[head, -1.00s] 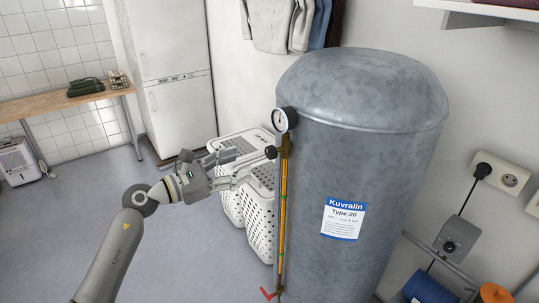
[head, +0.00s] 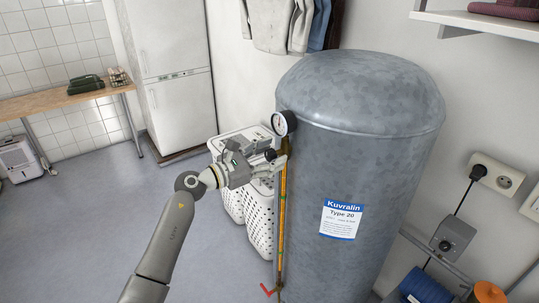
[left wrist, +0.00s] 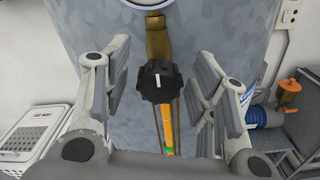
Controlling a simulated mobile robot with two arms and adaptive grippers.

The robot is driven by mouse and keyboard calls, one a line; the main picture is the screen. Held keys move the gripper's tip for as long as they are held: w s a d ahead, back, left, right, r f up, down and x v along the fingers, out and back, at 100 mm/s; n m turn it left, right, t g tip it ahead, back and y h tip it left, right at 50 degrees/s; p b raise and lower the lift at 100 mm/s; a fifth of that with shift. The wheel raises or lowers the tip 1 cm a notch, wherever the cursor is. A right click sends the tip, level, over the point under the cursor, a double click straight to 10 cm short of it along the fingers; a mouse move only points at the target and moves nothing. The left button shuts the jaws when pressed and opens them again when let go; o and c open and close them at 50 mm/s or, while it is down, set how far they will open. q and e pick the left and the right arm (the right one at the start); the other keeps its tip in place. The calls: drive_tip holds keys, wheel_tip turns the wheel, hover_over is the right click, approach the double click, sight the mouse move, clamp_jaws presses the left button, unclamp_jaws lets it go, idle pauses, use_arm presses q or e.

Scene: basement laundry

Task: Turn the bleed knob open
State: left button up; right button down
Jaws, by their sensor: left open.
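The bleed knob (left wrist: 158,82) is black and ribbed, with a white mark that runs nearly upright. It sits on a brass fitting (left wrist: 158,42) on the side of the grey galvanised tank (head: 385,170). In the head view the knob (head: 270,154) shows small, just below the gauge. My left gripper (head: 276,160) is at the knob. In the left wrist view its open fingers (left wrist: 165,95) stand on either side of the knob, with a gap on both sides. My right gripper is not in view.
A pressure gauge (head: 284,122) is just above the knob. An orange sight tube (head: 282,215) runs down the tank, with a red lever (head: 267,290) at its foot. White laundry baskets (head: 262,225) stand behind my left arm.

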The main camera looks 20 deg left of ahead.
use_arm(q)
drive_tip(key=c, duration=1)
